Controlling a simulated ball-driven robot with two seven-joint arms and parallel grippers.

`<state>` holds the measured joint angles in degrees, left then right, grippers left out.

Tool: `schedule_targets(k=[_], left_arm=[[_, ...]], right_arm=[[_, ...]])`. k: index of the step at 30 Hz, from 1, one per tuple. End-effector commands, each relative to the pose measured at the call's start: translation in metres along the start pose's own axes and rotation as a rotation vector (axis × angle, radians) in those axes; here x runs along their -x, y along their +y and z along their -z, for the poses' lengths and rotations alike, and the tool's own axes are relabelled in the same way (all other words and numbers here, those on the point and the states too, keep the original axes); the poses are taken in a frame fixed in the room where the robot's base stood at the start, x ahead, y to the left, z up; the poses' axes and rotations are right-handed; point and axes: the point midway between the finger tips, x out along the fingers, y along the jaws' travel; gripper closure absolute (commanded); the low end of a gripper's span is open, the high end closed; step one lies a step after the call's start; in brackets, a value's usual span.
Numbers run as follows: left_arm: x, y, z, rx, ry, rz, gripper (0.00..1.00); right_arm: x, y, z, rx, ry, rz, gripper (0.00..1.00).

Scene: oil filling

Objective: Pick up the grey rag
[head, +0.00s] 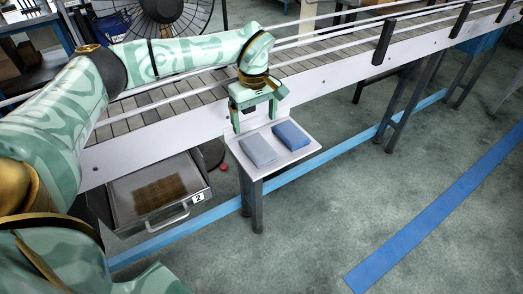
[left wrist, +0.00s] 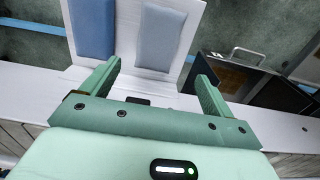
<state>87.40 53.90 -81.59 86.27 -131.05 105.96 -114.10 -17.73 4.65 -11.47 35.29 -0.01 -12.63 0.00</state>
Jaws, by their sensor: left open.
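The grey rag (head: 258,149) lies folded on a small white shelf (head: 272,170) beside the conveyor. It also shows in the left wrist view (left wrist: 158,38), beyond the fingers and roughly between them. A folded blue rag (head: 291,135) lies to its right on the same shelf, and at the left in the wrist view (left wrist: 93,27). My left gripper (head: 254,118) is open and empty, with its fingers pointing down above the conveyor-side edge of the shelf. It is apart from both rags. My right gripper does not show.
The conveyor (head: 200,105) with its white side rail runs along behind the shelf. An open drawer (head: 202,197) marked 2 sits lower left of the shelf. A small red object (head: 224,168) shows near the drawer. The floor at the right is clear.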

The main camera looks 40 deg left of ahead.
Motion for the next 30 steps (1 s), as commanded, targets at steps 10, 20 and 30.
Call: schedule_targets(k=[10, 20, 30], left_arm=[[-0.047, 0.001, 0.0, 0.001, -0.002, 0.0, 0.13], [-0.096, 0.005, -0.004, 0.001, -0.003, 0.004, 0.13], [-0.097, 0.005, -0.003, 0.001, 0.0, -0.001, 0.35]], right_arm=[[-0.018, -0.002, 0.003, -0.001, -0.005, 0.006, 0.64], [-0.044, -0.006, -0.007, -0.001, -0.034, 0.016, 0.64], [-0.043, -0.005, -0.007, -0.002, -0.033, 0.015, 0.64]])
